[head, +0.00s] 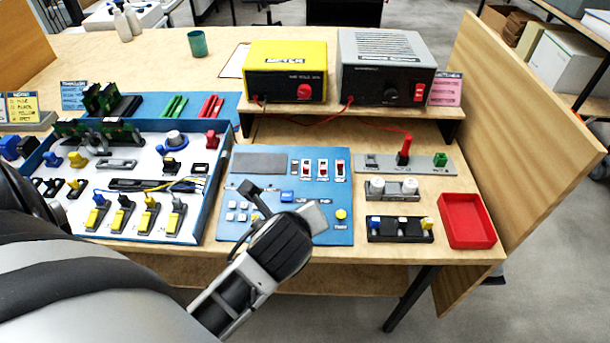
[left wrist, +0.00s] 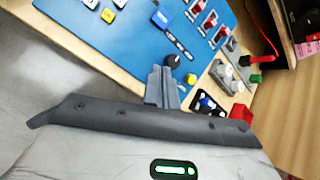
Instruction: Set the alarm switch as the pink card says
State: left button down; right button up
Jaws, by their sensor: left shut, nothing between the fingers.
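The pink card (head: 447,90) stands at the right of the grey power supply; its text is too small to read. It also shows at the right edge of the left wrist view (left wrist: 308,47). The blue panel (head: 265,180) carries a row of three red-and-white switches (head: 323,168), a blue button (head: 287,196) and a yellow button (head: 341,214). I cannot tell by label which one is the alarm switch. My left gripper (head: 316,214) is shut and empty over the front of the panel, hiding part of it. In the left wrist view its fingers (left wrist: 168,84) are beside a dark round knob (left wrist: 173,61).
A blue-edged tray of parts (head: 150,126) stands at the left. At the right are a red tray (head: 467,222), a black holder (head: 398,230) and a grey strip with a red plug (head: 404,150). A yellow unit (head: 286,58) is behind. A wooden wall (head: 525,110) bounds the right.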

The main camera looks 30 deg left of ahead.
aim_at(306, 174)
pick_arm(q)
jog(key=w+m, duration=0.1)
jog(key=m, duration=0.1)
jog(key=r+m, duration=0.1)
jog(key=m, duration=0.1)
jog(key=w+r+m+t+y, duration=0.1)
jog(key=m, duration=0.1)
jog(key=shift+w+a, duration=0.1)
jog(key=shift+w, duration=0.2)
jog(key=b+x, duration=0.1)
jog(key=x, duration=0.9)
jog(key=shift+b, duration=0.35)
jog(key=w+a, duration=0.1)
jog(key=w, duration=0.1)
jog(key=shift+w+a+r, duration=0.35)
jog(key=shift+w, duration=0.05)
jog(key=shift+w+a+r, duration=0.1)
jog(key=shift+w+a, duration=0.1)
jog(key=shift+w, duration=0.05)
